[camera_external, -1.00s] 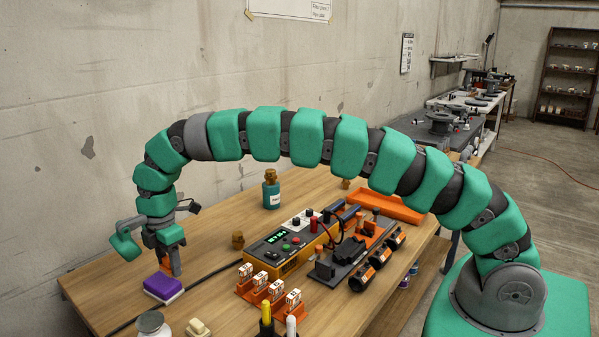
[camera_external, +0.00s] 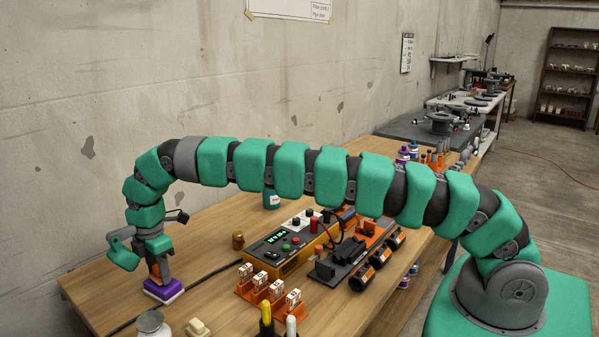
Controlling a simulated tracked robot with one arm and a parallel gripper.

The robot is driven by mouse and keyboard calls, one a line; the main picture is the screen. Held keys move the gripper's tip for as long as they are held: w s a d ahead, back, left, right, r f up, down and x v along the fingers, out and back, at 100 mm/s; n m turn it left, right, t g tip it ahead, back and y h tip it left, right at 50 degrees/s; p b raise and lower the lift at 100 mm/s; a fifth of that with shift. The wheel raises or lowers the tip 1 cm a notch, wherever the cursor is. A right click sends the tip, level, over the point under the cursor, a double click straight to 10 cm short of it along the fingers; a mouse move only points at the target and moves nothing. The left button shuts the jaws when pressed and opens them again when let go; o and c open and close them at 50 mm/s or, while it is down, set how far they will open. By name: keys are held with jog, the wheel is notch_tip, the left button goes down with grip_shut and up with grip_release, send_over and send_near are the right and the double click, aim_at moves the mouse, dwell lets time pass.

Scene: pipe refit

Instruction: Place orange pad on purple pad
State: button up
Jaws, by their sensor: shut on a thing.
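The purple pad (camera_external: 172,290) sits on a white base near the left front edge of the wooden table. My gripper (camera_external: 160,279) points down directly over it, its fingertips very close to the pad's top. It is shut on the orange pad (camera_external: 153,270), of which only a small orange part shows beside the fingers. The rest of the orange pad is hidden by the fingers. I cannot tell whether it touches the purple pad.
A yellow-sided control box (camera_external: 283,248) stands mid-table, with an orange rack of white blocks (camera_external: 268,287) in front. A small brass-coloured piece (camera_external: 238,241) stands behind. A jar (camera_external: 152,325) and a cream block (camera_external: 199,327) are near the front. A dark cable runs beside the purple pad.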

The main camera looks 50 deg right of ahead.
jog(key=shift+f, duration=0.3)
jog(key=o, duration=1)
jog(key=shift+c, duration=0.2)
notch_tip(320, 180, up, 10)
jog(key=shift+r+p, duration=0.4)
jog(key=shift+r, duration=0.55)
jog(key=shift+r, duration=0.1)
